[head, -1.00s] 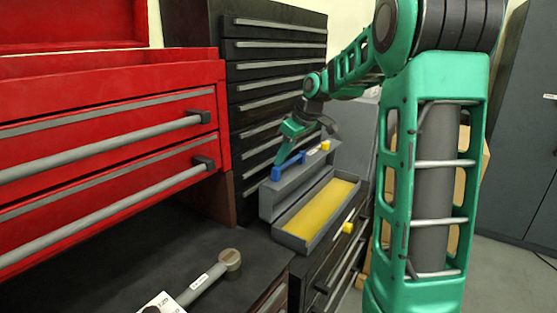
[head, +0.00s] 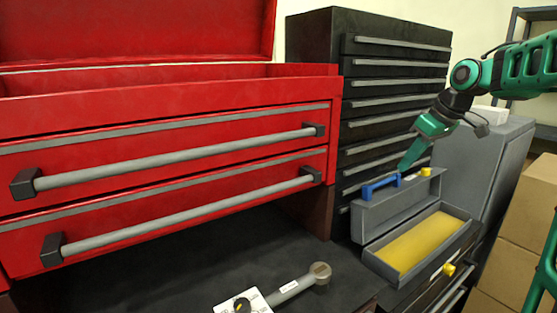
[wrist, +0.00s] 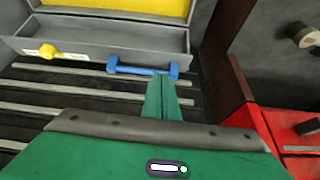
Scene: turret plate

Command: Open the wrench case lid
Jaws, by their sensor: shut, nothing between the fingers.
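The wrench case (head: 393,273) is a grey box with a yellow lining, standing on the dark drawer cabinet at the right. Its lid (head: 400,203) stands up at the back, open, with a blue handle (head: 381,187) and a yellow latch (head: 426,172) along its upper edge. The lid also shows in the wrist view (wrist: 100,36), with the handle (wrist: 143,69) just beyond my fingertips. My gripper (head: 404,167) is shut and empty, pointing down close to the handle. I cannot tell whether it touches the handle.
A red tool chest (head: 180,125) with two long grey handles fills the left. A black drawer cabinet (head: 390,90) stands behind the case. A wrench (head: 300,284) and a white card (head: 243,304) lie on the dark bench. Cardboard boxes (head: 520,215) stand at the right.

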